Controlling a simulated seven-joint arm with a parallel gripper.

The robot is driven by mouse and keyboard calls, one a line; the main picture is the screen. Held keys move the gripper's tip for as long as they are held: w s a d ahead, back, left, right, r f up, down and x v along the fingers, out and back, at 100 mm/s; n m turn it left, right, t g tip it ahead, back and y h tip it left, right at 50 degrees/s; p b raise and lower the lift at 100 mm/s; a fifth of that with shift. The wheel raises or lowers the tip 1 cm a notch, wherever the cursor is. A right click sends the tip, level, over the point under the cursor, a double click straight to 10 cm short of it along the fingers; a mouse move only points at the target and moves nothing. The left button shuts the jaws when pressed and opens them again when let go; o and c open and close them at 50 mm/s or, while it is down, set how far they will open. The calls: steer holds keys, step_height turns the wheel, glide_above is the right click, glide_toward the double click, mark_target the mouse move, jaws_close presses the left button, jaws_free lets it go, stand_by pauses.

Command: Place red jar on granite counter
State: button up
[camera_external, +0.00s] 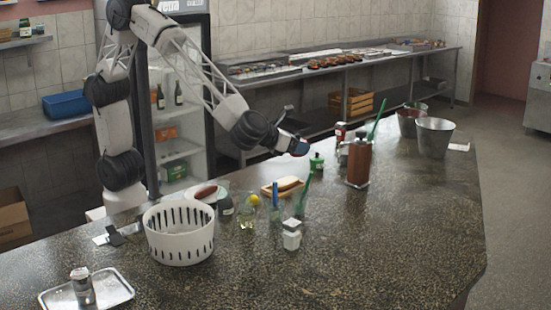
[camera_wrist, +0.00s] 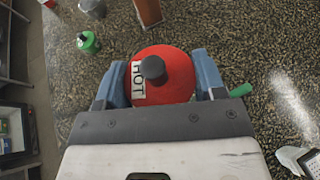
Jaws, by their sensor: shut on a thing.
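My gripper (camera_wrist: 164,82) has its two blue fingers shut on a red jar (camera_wrist: 177,88) with a dark knob on top and a white label reading "HOT". In the external view my gripper (camera_external: 297,147) is above the far edge of the granite counter (camera_external: 370,225). The held jar shows there only as a small bit of red, mostly hidden by the gripper. In the wrist view the speckled counter (camera_wrist: 225,30) lies below the jar; I cannot tell exactly how far below.
A green jar (camera_external: 317,162) stands close to my gripper. A wooden block (camera_external: 358,163), a red-topped container (camera_external: 340,132) and metal buckets (camera_external: 434,137) are to the right. A white basket (camera_external: 180,234), glasses and a bread board (camera_external: 283,187) are left. The counter's right front is clear.

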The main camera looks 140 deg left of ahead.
steer(key=w+d+m+t+h, duration=0.1)
steer(key=w+d, duration=0.7)
steer(key=w, duration=0.2)
steer(key=w+d+m+t, duration=0.2)
steer(key=w+d, duration=0.5)
steer(key=w, duration=0.3)
steer(key=m+t+h, duration=0.2)
glide_above(297, 289)
step_height(297, 289, down, 3)
steer(key=shift+f, duration=2.3)
steer(key=shift+f, duration=0.1)
steer(key=shift+f, duration=2.4)
steer(key=shift+f, duration=2.5)
steer(key=shift+f, duration=0.15)
